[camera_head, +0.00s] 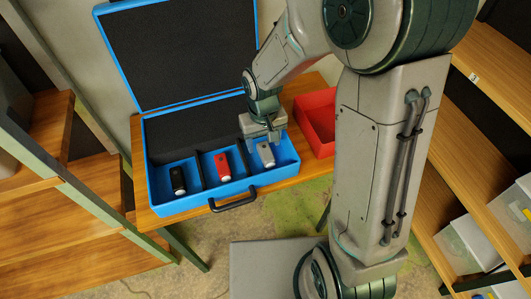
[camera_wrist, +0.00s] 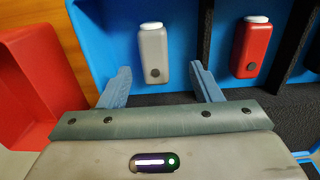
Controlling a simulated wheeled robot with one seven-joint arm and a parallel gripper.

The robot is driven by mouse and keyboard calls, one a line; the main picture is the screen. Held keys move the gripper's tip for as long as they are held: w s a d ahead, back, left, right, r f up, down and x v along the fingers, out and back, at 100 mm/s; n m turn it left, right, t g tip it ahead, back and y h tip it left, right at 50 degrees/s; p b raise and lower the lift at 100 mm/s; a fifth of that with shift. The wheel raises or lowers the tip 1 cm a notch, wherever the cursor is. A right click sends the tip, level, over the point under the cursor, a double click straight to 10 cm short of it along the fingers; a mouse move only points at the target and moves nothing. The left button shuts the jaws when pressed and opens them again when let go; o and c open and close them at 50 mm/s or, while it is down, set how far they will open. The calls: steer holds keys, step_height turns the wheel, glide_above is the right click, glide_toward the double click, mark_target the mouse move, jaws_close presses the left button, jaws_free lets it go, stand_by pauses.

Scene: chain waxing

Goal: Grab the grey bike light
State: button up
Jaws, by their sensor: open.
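The grey bike light (camera_head: 266,154) lies in the right compartment of the open blue case (camera_head: 212,201). In the wrist view the grey bike light (camera_wrist: 154,52) shows whole, with a white end and a dark round button. My gripper (camera_head: 262,138) is over that compartment, at the far end of the light. In the wrist view my gripper's blue-grey fingers (camera_wrist: 160,78) are spread wide, one on each side of the light's near end. The gripper is open and empty; I cannot tell how high the fingertips are above the light.
A red bike light (camera_head: 222,166) lies in the middle compartment and a black one (camera_head: 178,180) in the left one, with dark dividers between. An empty red tray (camera_head: 317,122) stands right of the case on the wooden table (camera_head: 146,214). Shelves stand at both sides.

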mark_target(266, 150)
steer(key=shift+w+d+f, duration=0.1)
steer(key=shift+d+f, duration=0.1)
steer(key=shift+f, duration=1.15)
steer(key=shift+w+d+f, duration=0.1)
steer(key=shift+d+f, duration=0.05)
steer(key=shift+f, duration=1.15)
steer(key=c, duration=1.1)
